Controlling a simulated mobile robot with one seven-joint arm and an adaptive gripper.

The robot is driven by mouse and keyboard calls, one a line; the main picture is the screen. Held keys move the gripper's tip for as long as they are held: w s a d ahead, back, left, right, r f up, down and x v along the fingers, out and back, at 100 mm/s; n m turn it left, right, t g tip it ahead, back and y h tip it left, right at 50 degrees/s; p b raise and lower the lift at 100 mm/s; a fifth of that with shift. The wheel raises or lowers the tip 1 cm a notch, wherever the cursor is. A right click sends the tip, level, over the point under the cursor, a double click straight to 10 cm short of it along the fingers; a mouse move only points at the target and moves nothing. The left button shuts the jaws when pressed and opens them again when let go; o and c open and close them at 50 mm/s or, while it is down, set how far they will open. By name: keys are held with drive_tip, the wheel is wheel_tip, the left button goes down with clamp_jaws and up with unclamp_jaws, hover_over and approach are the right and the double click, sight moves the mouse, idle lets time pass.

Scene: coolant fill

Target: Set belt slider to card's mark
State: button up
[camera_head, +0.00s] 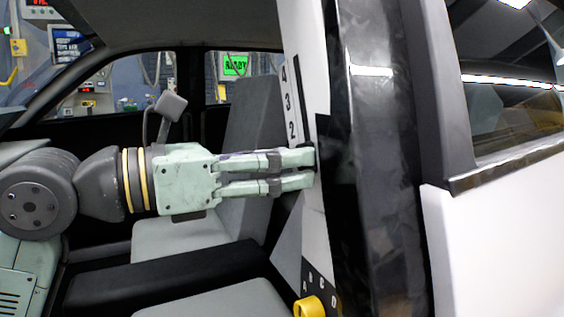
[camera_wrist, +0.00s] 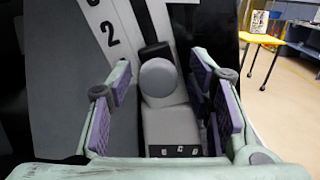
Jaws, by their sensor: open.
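My gripper (camera_head: 312,167) reaches level from the left, its fingertips at the numbered door-pillar strip (camera_head: 298,110), just below the 2. In the wrist view the purple-padded fingers (camera_wrist: 162,75) stand apart, on either side of a round grey knob (camera_wrist: 158,78) with a black piece above it, which looks like the belt slider. I cannot tell if the pads touch it. The numbers 2, 3 and 4 run upward on the strip. Marks below the fingers are hidden in the head view. A small card-like panel (camera_wrist: 259,21) stands far off, its mark unreadable.
A yellow knob (camera_head: 309,307) with letters around it sits below the strip. A grey seat (camera_head: 250,125) is behind my gripper. The dark door pillar (camera_head: 375,150) and white door (camera_head: 500,250) stand to the right. A yellow table (camera_wrist: 262,40) is in the background.

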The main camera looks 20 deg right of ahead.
drive_tip(key=a, duration=1.1)
drive_tip(key=shift+s+a, duration=0.2)
drive_tip(key=shift+a, duration=0.05)
